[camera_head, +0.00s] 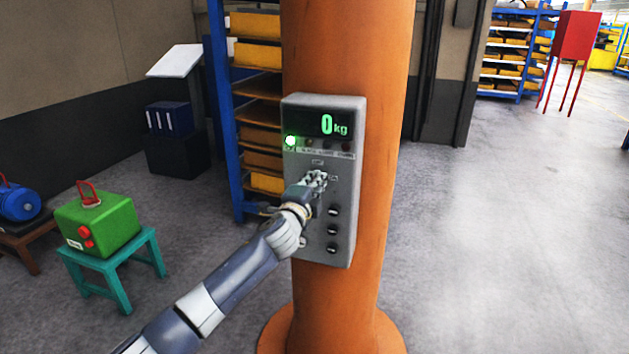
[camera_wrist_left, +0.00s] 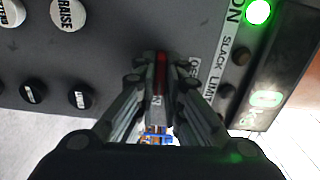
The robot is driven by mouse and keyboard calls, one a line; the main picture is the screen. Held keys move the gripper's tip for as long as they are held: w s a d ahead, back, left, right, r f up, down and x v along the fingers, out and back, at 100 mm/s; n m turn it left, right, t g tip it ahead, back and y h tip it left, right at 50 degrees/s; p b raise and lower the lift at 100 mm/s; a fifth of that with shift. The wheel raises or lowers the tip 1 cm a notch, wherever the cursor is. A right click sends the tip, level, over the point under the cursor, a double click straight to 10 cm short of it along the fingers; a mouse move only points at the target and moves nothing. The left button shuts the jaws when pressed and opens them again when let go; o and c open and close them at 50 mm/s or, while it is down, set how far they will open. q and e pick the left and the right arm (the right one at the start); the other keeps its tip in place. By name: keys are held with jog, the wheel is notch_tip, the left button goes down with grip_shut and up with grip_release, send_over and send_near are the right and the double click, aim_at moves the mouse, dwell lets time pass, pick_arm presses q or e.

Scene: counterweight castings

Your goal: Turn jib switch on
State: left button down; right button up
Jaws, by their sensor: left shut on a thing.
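The grey jib control box (camera_head: 341,222) is fixed to the orange column. Its display (camera_head: 330,124) reads 0 kg in green, and a green lamp (camera_head: 290,141) at its upper left is lit; the lamp also shows in the left wrist view (camera_wrist_left: 258,11). My left gripper (camera_head: 316,181) is shut on the switch knob (camera_wrist_left: 161,68), which has a red stripe. The knob's long side runs in line with the ON label; the OFF label lies to its side. The fingers hide most of the knob. My right gripper is not in view.
Several round push buttons (camera_head: 333,211) sit on the box below the switch. Blue shelving (camera_head: 222,110) stands behind the orange column (camera_head: 375,190).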

pick_arm(q)
jog(key=shift+m, duration=0.4)
jog(key=c, duration=1.7)
grip_release()
jog(key=shift+d, duration=0.1)
jog(key=v, duration=1.2)
jog(key=shift+f, duration=0.1)
